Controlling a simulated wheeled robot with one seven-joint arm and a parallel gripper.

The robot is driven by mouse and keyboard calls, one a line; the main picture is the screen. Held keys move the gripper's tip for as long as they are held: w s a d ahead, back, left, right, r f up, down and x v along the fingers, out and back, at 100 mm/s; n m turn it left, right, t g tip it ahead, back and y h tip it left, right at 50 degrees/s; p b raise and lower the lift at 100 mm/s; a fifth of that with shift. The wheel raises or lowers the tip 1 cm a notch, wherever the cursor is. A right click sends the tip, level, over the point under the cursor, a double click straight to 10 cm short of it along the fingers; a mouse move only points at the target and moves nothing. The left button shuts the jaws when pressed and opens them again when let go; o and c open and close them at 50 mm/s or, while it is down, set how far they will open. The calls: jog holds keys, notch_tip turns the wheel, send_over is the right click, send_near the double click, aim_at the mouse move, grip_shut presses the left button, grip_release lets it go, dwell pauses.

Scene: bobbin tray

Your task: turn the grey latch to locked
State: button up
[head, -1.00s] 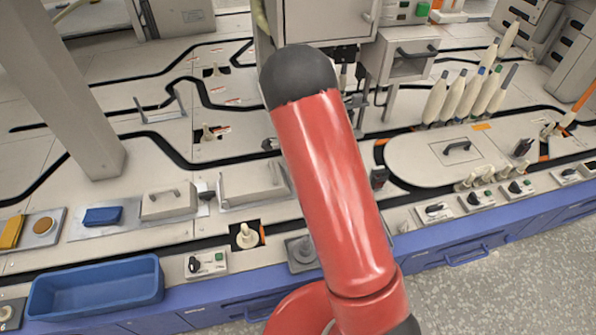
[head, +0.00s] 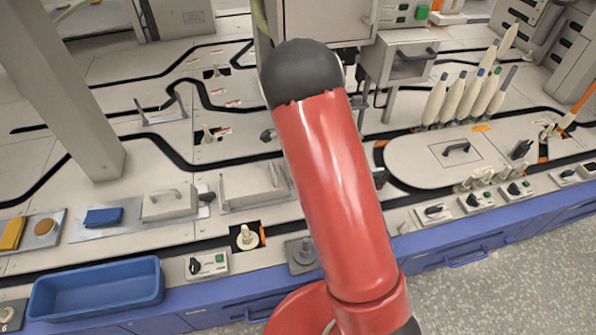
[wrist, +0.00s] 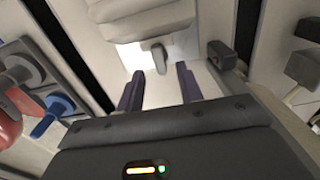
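A small grey lever, which looks like the grey latch (wrist: 160,57), stands out from a pale, brightly lit face in the wrist view. My gripper (wrist: 160,71) is open, with its two dark purple fingers apart. The lever shows between and just beyond the fingertips, with a gap on either side. I see no contact, and I cannot tell which setting the latch is in. In the head view my red arm hides the gripper, and I cannot make out the latch there.
In the wrist view a dark block (wrist: 222,55) sits close right of the fingers, and a blue-handled part (wrist: 50,113) lies left. In the head view a blue bin (head: 98,288) is at the front left, and several bobbins (head: 465,98) stand at the right.

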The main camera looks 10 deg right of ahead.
jog(key=shift+r, duration=2.05)
jog(key=shift+s+r, duration=0.1)
jog(key=shift+r, duration=0.25)
jog(key=s+r+n+t+y+p, duration=0.1)
jog(key=s+r+n, duration=0.4)
jog(key=r, duration=0.6)
jog(key=s+r+n+t, duration=0.1)
jog(key=s+r+n, duration=0.3)
jog(key=s, duration=0.3)
jog(key=s+r+n+t+p, duration=0.1)
jog(key=s+r+n, duration=0.3)
jog(key=s, duration=0.4)
jog(key=s+r+n+t+h, duration=0.1)
jog(key=s+r+n+t, duration=0.1)
jog(key=s+r+n, duration=0.3)
jog(key=shift+s+r+t+p, duration=0.3)
jog(key=shift+s+p, duration=0.1)
jog(key=shift+s, duration=1.2)
